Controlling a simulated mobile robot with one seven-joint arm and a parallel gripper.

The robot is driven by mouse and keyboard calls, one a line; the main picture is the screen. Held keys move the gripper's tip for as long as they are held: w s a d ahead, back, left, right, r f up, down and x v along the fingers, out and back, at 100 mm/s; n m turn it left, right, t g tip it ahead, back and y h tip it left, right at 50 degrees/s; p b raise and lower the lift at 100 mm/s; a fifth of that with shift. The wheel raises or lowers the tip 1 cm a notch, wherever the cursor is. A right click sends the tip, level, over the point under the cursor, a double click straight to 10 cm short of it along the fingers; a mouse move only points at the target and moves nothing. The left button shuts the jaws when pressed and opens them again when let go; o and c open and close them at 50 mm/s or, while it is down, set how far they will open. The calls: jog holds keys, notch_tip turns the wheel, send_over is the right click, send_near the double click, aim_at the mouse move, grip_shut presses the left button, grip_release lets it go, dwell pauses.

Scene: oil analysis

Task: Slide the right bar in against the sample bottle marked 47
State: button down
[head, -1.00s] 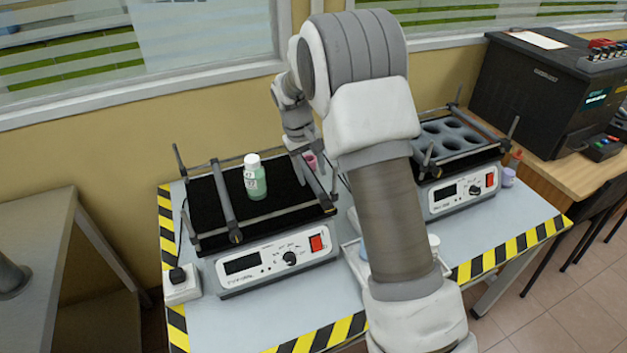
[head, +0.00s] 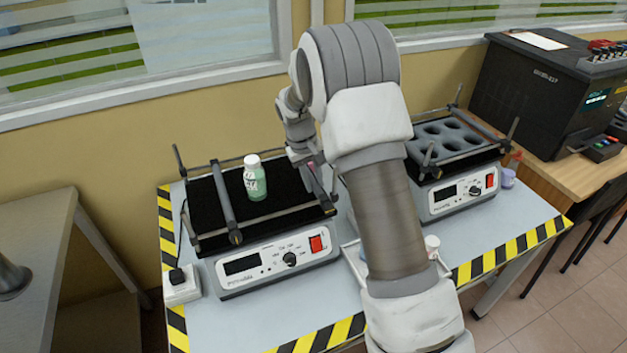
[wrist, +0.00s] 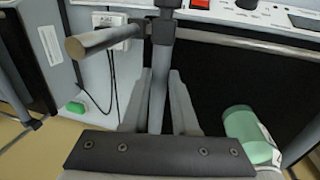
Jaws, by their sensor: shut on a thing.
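The sample bottle (head: 255,180), with a white cap, green contents and a label, stands upright on the black top of the left shaker (head: 270,208). It is close beside the left bar (head: 224,200); I cannot tell whether they touch. The right bar (head: 318,190) lies to the bottle's right with a clear gap of black mat between them. My gripper (wrist: 158,90) is shut on the right bar, which runs between its fingers in the wrist view. The bottle (wrist: 250,136) shows to the right of the fingers there. In the head view my arm partly hides the gripper.
A second shaker (head: 455,140) with a round-holed rack stands to the right, behind my arm. A white tray (head: 350,253) lies between the shakers, partly hidden. Thin upright posts stand at the left shaker's corners. A dark machine (head: 545,90) is at the far right.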

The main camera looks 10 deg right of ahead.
jog(key=s+a, duration=0.1)
jog(key=a, duration=0.4)
jog(key=s+a, duration=0.1)
jog(key=a, duration=0.4)
jog(key=s+a, duration=0.1)
jog(key=a, duration=0.4)
jog(key=c, duration=0.7)
grip_release()
jog(key=shift+d, duration=0.1)
jog(key=a+r, duration=0.1)
jog(key=r, duration=0.4)
jog(key=a+r, duration=0.1)
jog(key=r, duration=0.5)
jog(key=a+r, duration=0.1)
jog(key=r, duration=0.5)
jog(key=shift+s+a+r+p, duration=0.1)
jog(key=shift+s+a+p, duration=0.05)
jog(key=shift+s+p, duration=0.2)
